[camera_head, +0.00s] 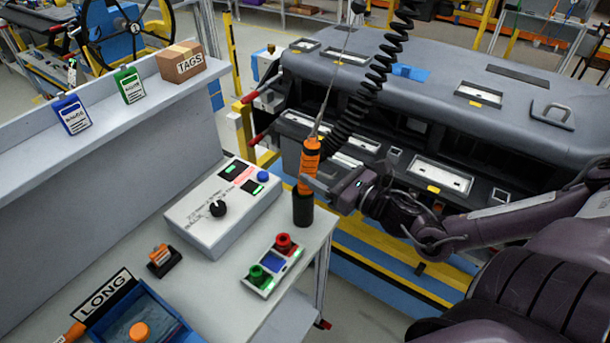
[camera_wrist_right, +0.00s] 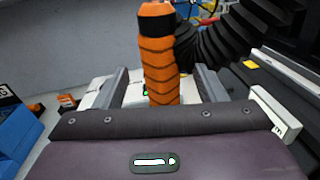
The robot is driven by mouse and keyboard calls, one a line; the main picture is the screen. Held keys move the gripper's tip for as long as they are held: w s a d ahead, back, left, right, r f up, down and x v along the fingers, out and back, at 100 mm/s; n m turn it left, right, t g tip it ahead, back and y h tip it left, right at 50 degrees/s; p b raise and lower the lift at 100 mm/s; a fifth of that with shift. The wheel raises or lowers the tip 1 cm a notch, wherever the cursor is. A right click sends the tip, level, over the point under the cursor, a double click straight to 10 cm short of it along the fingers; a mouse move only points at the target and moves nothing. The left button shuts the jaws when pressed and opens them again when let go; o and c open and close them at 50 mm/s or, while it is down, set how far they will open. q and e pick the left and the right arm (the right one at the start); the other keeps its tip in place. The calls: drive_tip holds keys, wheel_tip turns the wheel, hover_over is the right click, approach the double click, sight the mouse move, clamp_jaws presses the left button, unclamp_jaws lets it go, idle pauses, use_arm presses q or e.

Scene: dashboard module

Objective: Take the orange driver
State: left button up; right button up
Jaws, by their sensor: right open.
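The orange driver (camera_head: 309,160) hangs upright on a thin cable next to a black coiled cord, with a black lower part (camera_head: 302,209) over the bench's right edge. My right gripper (camera_head: 318,187) reaches it from the right. In the right wrist view, the driver's orange ribbed grip (camera_wrist_right: 160,70) stands between the two spread fingers of the gripper (camera_wrist_right: 160,90), with a gap on each side. The gripper is open and not closed on the driver. My left gripper is not in view.
A control box (camera_head: 222,205) with a black knob and a red-and-green button unit (camera_head: 272,264) sit on the bench near the driver. A blue bin (camera_head: 155,310) labelled LONG stands at the lower left. A large grey dashboard module (camera_head: 430,100) is behind my right arm.

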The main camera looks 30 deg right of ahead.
sight(302, 160)
drive_tip(key=shift+x, duration=3)
drive_tip(key=shift+f, duration=0.1)
drive_tip(key=shift+c, duration=0.5)
drive_tip(key=c, duration=1.2)
clamp_jaws()
